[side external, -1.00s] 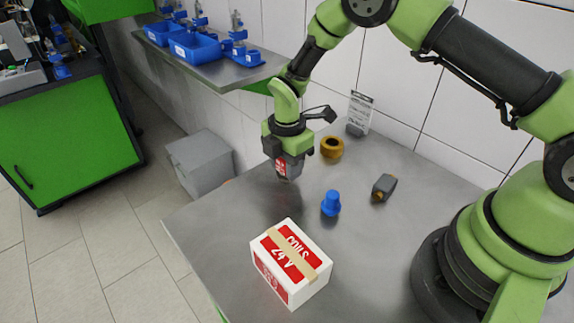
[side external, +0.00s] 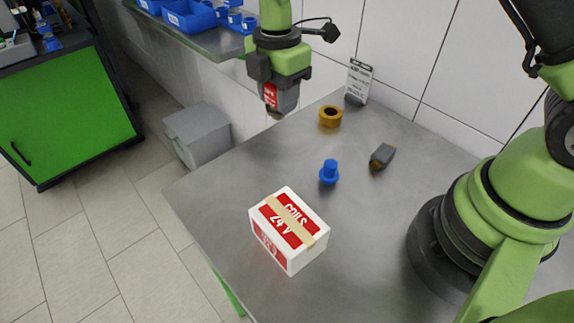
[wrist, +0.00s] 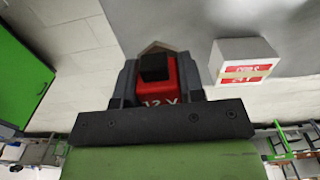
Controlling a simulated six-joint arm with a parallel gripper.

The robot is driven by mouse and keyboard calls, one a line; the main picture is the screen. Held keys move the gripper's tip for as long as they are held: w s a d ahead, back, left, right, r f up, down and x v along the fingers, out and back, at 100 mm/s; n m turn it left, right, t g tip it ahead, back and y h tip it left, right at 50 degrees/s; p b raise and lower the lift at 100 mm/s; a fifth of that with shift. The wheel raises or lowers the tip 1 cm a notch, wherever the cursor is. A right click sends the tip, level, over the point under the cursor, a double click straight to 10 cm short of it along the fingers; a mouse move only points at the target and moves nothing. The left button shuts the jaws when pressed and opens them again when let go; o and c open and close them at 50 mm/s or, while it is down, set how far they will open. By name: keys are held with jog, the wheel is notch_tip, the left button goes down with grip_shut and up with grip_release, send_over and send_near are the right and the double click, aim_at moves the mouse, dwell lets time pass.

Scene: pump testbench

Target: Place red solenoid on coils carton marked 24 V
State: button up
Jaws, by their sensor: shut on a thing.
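My gripper (side external: 276,98) is shut on the red solenoid (side external: 270,96) and holds it up, clear of the table, at the table's far left edge. In the wrist view the solenoid (wrist: 157,92) is red with a black top block between the grey fingers (wrist: 158,80); its white lettering is partly hidden. The coils carton (side external: 290,231) is a closed white box with red panels reading "COILS 24 V" and a tan tape strip. It stands on the table, nearer the camera and apart from the gripper. The carton (wrist: 244,62) is at upper right in the wrist view.
A sign card (side external: 358,82) is at the wall. Blue bins (side external: 190,18) fill the shelf behind. The carton's top is clear.

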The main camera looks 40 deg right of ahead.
jog(key=s+a+r, duration=0.3)
jog(key=s+a, duration=0.2)
jog(key=a, duration=0.1)
send_over(287, 220)
notch_tip(287, 220, down, 2)
jog(key=shift+f, duration=2.6)
jog(key=shift+f, duration=0.1)
jog(key=o, duration=1)
jog(key=shift+o, duration=0.2)
